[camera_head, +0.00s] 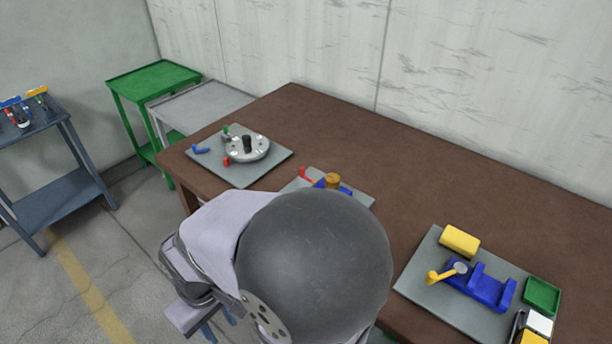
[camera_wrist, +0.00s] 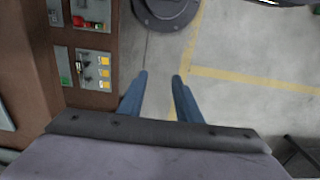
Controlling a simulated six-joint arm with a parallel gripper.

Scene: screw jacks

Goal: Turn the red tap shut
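In the head view a small red handle (camera_head: 305,174) stands beside a blue part (camera_head: 345,188) with a brownish-gold round top (camera_head: 332,181) on a grey plate at mid-bench. My arm hides the front of this plate, and I cannot tell whether the red handle is the tap. The wrist view shows a red rounded part (camera_wrist: 86,24) on a small panel at upper left; whether it is a tap is unclear. My gripper (camera_wrist: 155,77) is open and empty, its two blue fingers apart over the floor beside the bench, touching nothing.
The brown bench (camera_head: 420,150) has a plate with a grey disc (camera_head: 262,149) at left and a plate with a blue vise-like part (camera_head: 490,287) and yellow block (camera_head: 460,239) at right. A green cart (camera_head: 150,80) stands behind. Floor below my gripper is clear.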

